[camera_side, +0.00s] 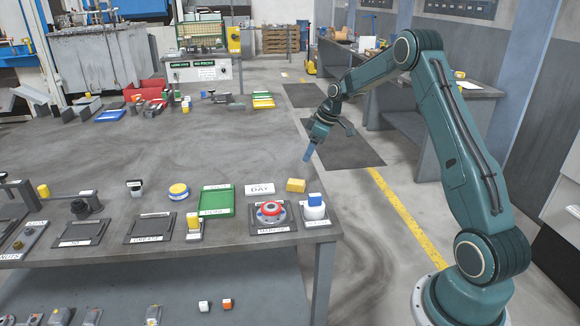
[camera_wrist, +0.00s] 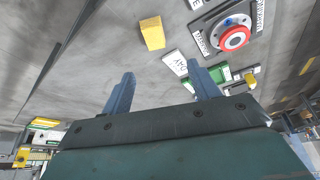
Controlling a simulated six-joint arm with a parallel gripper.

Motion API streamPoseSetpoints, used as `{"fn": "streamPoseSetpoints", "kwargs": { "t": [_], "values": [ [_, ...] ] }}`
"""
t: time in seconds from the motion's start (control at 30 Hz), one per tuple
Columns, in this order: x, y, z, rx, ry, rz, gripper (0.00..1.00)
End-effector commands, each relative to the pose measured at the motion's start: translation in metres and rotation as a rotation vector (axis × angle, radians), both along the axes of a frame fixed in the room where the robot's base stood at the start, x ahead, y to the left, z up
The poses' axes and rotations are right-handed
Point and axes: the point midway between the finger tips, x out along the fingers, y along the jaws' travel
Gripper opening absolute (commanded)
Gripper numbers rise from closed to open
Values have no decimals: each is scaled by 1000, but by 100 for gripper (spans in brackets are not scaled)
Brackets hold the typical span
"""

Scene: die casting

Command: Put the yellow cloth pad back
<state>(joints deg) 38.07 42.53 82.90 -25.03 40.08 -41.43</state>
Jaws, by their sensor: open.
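A plain yellow block (camera_side: 296,185), which looks like the yellow cloth pad, lies on the grey bench near its right edge, beside the white DAY card (camera_side: 259,190). In the wrist view the yellow pad (camera_wrist: 152,33) lies beyond the fingertips, left of the DAY card (camera_wrist: 175,63). My gripper (camera_side: 308,157) is in the air above the bench's right edge, apart from the pad. The wrist view shows its two blue fingers (camera_wrist: 163,85) spread, with nothing between them.
A red round part (camera_side: 270,209) on a dark square plate and a blue-topped white pot (camera_side: 314,207) stand in front of the pad. A green tray (camera_side: 217,201) lies to the left.

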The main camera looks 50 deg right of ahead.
Motion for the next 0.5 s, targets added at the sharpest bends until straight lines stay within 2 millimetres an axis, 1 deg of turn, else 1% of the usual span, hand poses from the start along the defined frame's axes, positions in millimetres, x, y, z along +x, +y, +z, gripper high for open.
{"fn": "streamPoseSetpoints", "kwargs": {
  "t": [0.03,0.17,0.27,0.3,0.5],
  "values": [
    [0,7,10,-4,-2,-2,61],
    [-5,30,37,-13,1,-18,61],
    [-12,52,60,-22,2,-34,61],
    [-16,62,70,-24,3,-41,61],
    [-40,107,113,-36,2,-81,61]
  ]
}}
